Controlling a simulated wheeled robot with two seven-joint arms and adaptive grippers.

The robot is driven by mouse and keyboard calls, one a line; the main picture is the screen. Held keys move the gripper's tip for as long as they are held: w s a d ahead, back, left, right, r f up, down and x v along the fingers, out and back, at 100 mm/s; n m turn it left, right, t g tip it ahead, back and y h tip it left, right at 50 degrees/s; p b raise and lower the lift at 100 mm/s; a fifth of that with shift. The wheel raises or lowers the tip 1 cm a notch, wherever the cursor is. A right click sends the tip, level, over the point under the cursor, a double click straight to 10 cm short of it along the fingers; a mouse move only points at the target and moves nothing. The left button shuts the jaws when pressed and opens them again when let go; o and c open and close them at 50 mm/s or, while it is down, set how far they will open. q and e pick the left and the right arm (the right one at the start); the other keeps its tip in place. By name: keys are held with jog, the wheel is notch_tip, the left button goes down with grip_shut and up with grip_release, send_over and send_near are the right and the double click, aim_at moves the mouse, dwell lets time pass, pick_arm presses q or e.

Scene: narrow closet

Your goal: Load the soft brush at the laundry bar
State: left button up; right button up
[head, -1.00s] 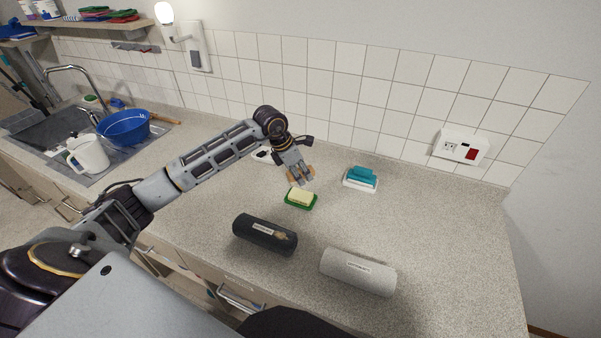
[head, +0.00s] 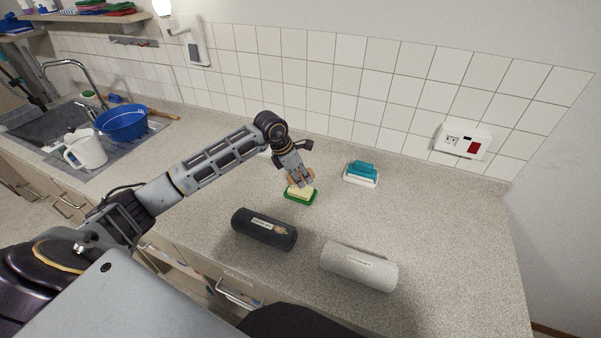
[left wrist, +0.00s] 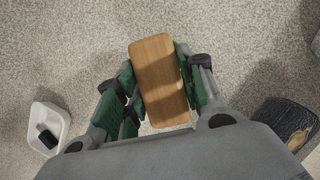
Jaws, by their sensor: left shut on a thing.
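My left gripper (head: 301,178) is shut on a brush with a plain wooden back (left wrist: 160,78). The brush's bristles are hidden beneath it. My right gripper is not in view.
A teal block (head: 362,168) sits in a white dish (head: 361,180) to the right. A dark roll (head: 264,229) and a grey roll (head: 358,267) lie in front. A white dish (left wrist: 48,128) holds a dark thing. A blue bowl (head: 122,122) and white jug (head: 86,150) stand by the sink.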

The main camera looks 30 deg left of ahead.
pick_arm(q)
jog(key=shift+f+b, duration=0.35)
jog(key=shift+f, duration=0.7)
jog(key=shift+f, duration=0.15)
dwell(0.5)
jog(key=shift+f, duration=0.15)
jog(key=shift+f+b, duration=0.2)
jog(key=shift+b, duration=0.2)
dwell(0.4)
jog(key=shift+r, duration=0.1)
dwell(0.5)
jog(key=shift+r, duration=0.15)
jog(key=shift+r+p, duration=0.45)
jog(key=shift+r, duration=0.2)
jog(key=shift+r+p, duration=1.15)
jog(key=shift+r, duration=1.45)
